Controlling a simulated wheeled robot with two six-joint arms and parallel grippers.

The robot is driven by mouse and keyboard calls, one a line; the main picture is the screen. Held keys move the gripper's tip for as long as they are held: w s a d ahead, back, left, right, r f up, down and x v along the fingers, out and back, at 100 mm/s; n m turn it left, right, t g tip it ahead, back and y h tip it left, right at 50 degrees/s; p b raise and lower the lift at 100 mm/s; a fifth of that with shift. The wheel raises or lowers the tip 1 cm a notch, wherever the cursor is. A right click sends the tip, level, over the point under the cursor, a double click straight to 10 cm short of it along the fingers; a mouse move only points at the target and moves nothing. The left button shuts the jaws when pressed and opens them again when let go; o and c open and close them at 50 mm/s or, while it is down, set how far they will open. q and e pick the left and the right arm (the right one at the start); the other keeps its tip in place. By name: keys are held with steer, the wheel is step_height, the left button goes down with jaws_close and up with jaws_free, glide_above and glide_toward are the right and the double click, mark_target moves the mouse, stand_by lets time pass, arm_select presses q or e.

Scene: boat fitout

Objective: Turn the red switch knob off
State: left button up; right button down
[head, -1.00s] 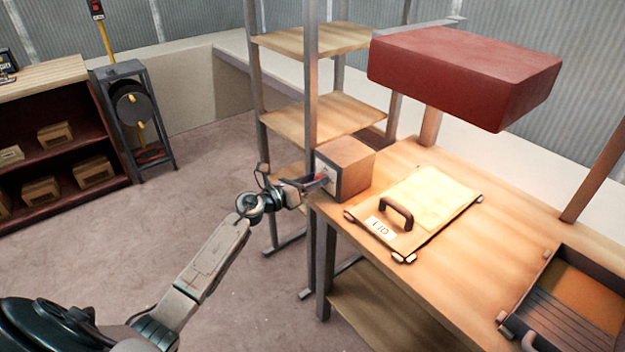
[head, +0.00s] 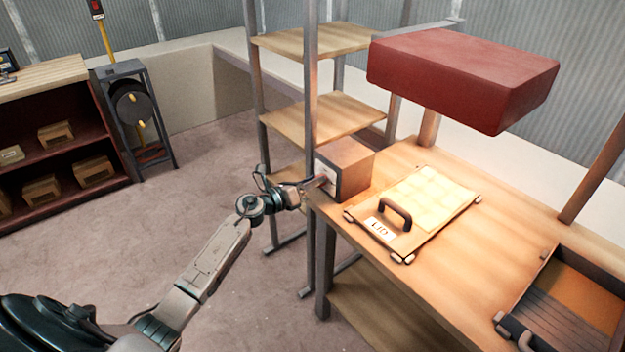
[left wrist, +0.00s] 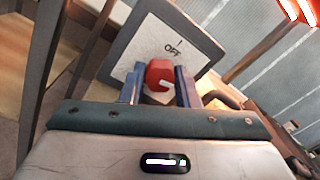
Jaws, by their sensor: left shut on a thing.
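The red switch knob (left wrist: 158,76) sits on the pale panel of the switch box (head: 347,166), which stands at the left end of the workbench. In the left wrist view the word OFF shows on the panel (left wrist: 135,45), just above the knob, and a white mark shows on the knob's right side. My left gripper (left wrist: 160,88) has a finger on each side of the knob and is shut on it. In the head view my left gripper (head: 318,182) is at the panel and hides the knob. My right gripper is not in view.
A board marked LID (head: 436,200) with a dark handle lies right of the box. A dark red block (head: 462,72) is above the bench. A tray (head: 545,262) is at the right. Shelves (head: 318,118) stand behind the box.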

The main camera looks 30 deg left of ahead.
arm_select(q)
steer(key=shift+r+n, duration=0.15)
steer(key=shift+n, duration=0.35)
steer(key=n+p, duration=0.5)
steer(key=n, duration=0.1)
steer(key=shift+a+t, duration=0.1)
steer(key=shift+t, duration=0.2)
steer(key=n+p, duration=0.2)
steer(key=n, duration=0.1)
steer(key=n+p, duration=0.1)
steer(key=n, duration=0.1)
steer(key=shift+f, duration=0.25)
steer(key=shift+f+n+y+p, duration=0.15)
steer(key=shift+n+p, duration=0.65)
steer(key=shift+n, duration=0.35)
steer(key=shift+f+n+y+p, duration=0.1)
steer(key=shift+n+y+p, duration=0.05)
steer(key=shift+n+p, duration=0.85)
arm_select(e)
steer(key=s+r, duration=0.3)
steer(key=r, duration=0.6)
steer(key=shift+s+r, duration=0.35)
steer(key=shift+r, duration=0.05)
arm_select(q)
steer(key=shift+n, duration=0.35)
steer(key=o, duration=1)
